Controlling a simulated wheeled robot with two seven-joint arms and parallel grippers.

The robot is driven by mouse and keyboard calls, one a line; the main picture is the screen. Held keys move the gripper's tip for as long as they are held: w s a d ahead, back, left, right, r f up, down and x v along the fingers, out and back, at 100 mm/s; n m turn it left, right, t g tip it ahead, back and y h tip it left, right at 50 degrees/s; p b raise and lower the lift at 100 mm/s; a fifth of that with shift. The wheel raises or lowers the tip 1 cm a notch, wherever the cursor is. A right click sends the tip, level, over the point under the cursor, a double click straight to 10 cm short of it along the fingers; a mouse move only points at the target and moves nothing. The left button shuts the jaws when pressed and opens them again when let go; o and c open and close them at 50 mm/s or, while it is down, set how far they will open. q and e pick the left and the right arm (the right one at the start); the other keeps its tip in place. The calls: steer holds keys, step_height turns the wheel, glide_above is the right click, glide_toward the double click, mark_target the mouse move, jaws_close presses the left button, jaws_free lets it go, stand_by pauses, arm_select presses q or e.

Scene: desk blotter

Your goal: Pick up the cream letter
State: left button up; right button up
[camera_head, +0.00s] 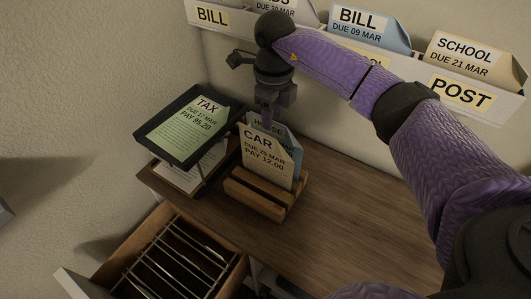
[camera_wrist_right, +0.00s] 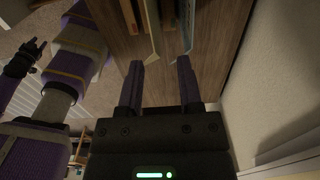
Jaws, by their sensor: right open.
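A cream letter marked CAR (camera_head: 266,163) stands tilted in a wooden letter holder (camera_head: 262,202) on the desk. A blue letter (camera_head: 291,144) stands behind it, partly hidden. My right gripper (camera_head: 268,122) points down at the top edges of these letters. In the right wrist view my right gripper (camera_wrist_right: 159,82) is open with nothing between its fingers. The edge of the cream letter (camera_wrist_right: 152,28) and the blue letter (camera_wrist_right: 187,14) show beyond the fingertips. My left gripper (camera_wrist_right: 26,58) shows small and dark at the left of that view; its opening is unclear.
A dark tray (camera_head: 171,155) with a green TAX letter (camera_head: 188,126) stands left of the holder. An open drawer (camera_head: 205,231) with wire dividers is below. A wall rack (camera_head: 405,72) holds several letters, including cream SCHOOL (camera_head: 475,55). The desk (camera_head: 345,205) right of the holder is clear.

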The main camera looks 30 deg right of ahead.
mark_target(274, 147)
steer(key=f, duration=0.3)
steer(key=s+f+b, duration=0.1)
steer(key=f, duration=0.4)
steer(key=shift+s+f, duration=0.3)
steer(key=shift+f, duration=0.1)
jaws_close()
